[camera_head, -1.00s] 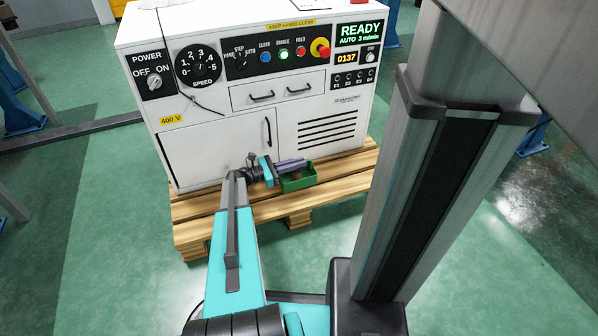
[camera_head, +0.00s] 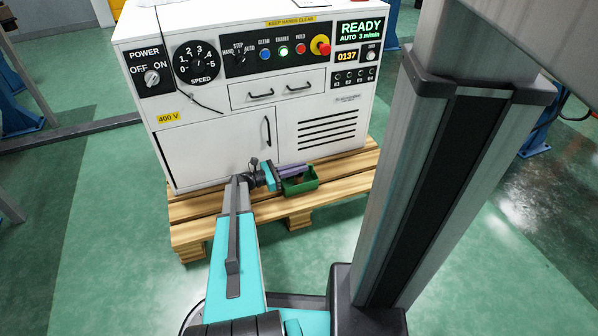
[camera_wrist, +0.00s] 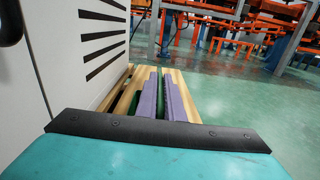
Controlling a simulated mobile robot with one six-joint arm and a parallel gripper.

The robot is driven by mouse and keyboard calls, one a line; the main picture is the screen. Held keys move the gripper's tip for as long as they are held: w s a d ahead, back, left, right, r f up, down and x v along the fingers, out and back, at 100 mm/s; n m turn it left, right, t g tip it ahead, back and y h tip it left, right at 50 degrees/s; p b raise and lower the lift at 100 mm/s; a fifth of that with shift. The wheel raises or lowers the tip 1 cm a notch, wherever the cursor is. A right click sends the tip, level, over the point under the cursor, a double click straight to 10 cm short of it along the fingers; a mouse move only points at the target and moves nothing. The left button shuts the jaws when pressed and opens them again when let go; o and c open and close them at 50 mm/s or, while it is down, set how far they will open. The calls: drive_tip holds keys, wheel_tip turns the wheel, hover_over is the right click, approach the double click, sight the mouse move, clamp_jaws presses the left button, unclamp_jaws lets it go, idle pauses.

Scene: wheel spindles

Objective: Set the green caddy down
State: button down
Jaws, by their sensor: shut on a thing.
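The green caddy (camera_head: 301,187) is a small open box with something brownish inside. It is at the pallet's front right, in front of the white cabinet's vented panel. My gripper (camera_head: 293,170), with purple fingers, reaches to it from the left and is shut on it.
The wooden pallet (camera_head: 202,208) carries the white control cabinet (camera_head: 205,150), whose front is close behind my gripper. Pallet slats are bare to the left and right of the caddy. Open green floor (camera_head: 120,240) surrounds the pallet. Orange and blue racks (camera_wrist: 240,30) stand in the distance.

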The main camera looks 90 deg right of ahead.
drive_tip(key=c, duration=1.9)
unclamp_jaws()
drive_tip(key=shift+w+a+r+p, duration=0.1)
drive_tip(key=shift+w+a+p, duration=0.1)
drive_tip(key=shift+w+p, duration=0.15)
drive_tip(key=p+v, duration=0.4)
drive_tip(key=v, duration=0.7)
drive_tip(key=shift+p, duration=0.3)
drive_tip(key=shift+w, duration=0.1)
drive_tip(key=shift+w, duration=0.1)
